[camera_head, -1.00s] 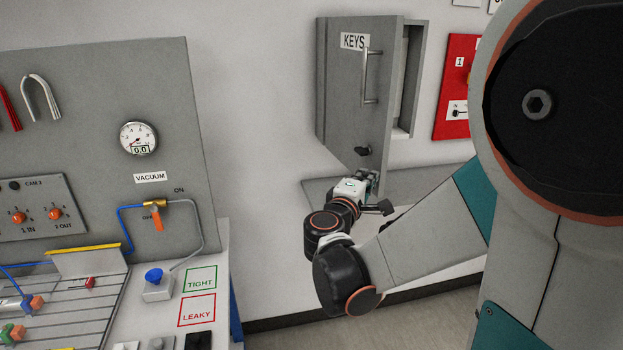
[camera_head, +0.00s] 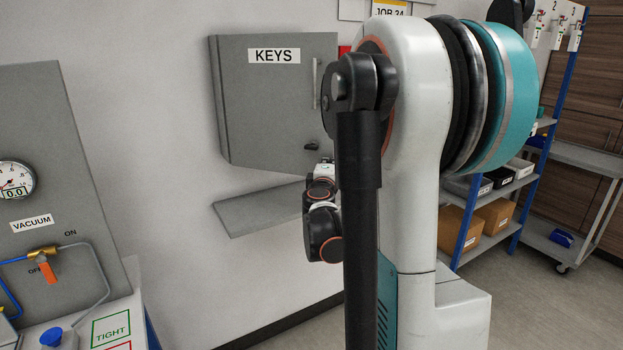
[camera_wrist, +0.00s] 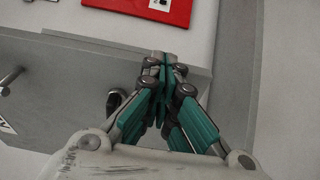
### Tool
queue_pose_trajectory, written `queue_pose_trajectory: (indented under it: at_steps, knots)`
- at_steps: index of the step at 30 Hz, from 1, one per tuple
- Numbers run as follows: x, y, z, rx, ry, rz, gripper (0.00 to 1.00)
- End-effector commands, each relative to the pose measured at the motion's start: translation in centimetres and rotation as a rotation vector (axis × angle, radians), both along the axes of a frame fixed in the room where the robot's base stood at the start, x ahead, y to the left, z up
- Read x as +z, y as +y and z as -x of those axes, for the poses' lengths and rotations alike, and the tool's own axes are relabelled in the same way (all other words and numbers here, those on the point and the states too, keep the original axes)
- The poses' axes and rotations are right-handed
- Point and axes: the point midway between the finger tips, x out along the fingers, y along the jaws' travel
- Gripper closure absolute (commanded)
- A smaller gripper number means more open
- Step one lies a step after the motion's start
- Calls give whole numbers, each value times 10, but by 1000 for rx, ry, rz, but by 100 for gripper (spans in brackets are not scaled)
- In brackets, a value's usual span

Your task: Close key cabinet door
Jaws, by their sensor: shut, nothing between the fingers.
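The grey key cabinet (camera_head: 218,110) hangs on the wall in the head view. Its door (camera_head: 265,105), labelled KEYS, faces me and looks shut or nearly shut; my arm hides its right edge. A vertical handle (camera_head: 315,85) and a dark knob (camera_head: 311,147) are on the door. In the wrist view, the door face (camera_wrist: 60,95) and knob (camera_wrist: 115,100) lie left of my gripper (camera_wrist: 165,60). My gripper is shut and empty, its fingertips by the cabinet's edge; I cannot tell whether they touch. In the head view its fingers are mostly hidden behind my arm.
A grey shelf (camera_head: 255,208) juts from the wall below the cabinet. A red panel (camera_wrist: 165,8) is on the wall beside it. The vacuum panel (camera_head: 50,120) stands at left, and a blue-framed rack (camera_head: 548,130) with boxes at right.

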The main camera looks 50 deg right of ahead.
Motion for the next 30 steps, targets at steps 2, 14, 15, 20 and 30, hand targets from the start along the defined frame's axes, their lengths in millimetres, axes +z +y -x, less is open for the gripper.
queue_pose_trajectory:
  at_steps: [2,14,15,20,30]
  knots:
    - [-1,-28,-10,-4,0,0,100]
    - [0,-136,-88,12,0,0,100]
    - [1,-145,-97,32,0,0,100]
    - [1,-173,-131,153,0,0,100]
    - [1,-202,-187,336,0,0,100]
